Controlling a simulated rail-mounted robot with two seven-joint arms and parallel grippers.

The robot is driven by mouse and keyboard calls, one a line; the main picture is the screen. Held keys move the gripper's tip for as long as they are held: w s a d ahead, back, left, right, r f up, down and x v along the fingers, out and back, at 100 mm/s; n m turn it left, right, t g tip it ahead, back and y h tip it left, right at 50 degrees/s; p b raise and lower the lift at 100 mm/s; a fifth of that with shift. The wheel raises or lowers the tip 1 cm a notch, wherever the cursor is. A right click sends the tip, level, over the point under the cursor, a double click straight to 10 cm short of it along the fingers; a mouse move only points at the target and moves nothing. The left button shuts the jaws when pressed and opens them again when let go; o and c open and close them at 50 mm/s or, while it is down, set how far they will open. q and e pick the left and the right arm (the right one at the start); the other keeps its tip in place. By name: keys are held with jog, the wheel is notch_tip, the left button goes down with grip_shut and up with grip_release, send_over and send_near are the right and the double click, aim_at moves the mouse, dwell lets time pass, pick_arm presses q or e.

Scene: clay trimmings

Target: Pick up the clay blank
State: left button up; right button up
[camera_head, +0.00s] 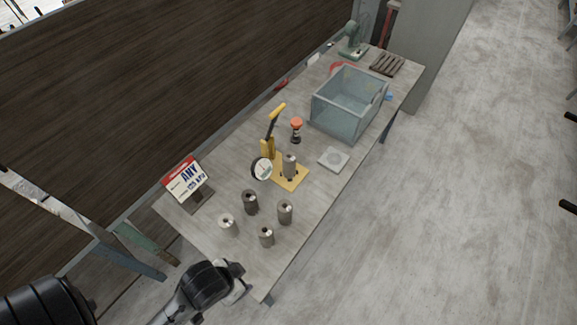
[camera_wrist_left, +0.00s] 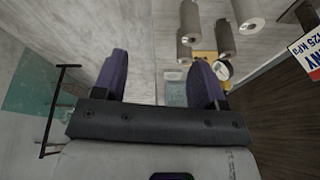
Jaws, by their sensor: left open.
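Several grey cylinders with a hole in the top stand near the front of the table; I cannot tell which is the clay blank. They are a light one (camera_head: 228,225), a dark one (camera_head: 250,203), a mid-grey one (camera_head: 285,212) and a small one (camera_head: 266,237). Another cylinder (camera_head: 289,167) stands on the yellow base of a gauge tester (camera_head: 268,147). My left gripper (camera_head: 240,283) is at the table's near end, apart from the cylinders. In the wrist view its fingers (camera_wrist_left: 160,80) are spread and empty, with cylinders (camera_wrist_left: 190,20) beyond. My right gripper is not seen.
A sign (camera_head: 186,182) reading "ANY" and "125 kPa" stands at the table's left edge. A blue-grey crate (camera_head: 335,121), a flat square plate (camera_head: 334,159) and an orange-topped item (camera_head: 296,127) are farther back. A dark wall (camera_head: 130,90) runs along the left side.

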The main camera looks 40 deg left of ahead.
pick_arm(q)
jog(key=o, duration=0.5)
jog(key=shift+c, duration=0.2)
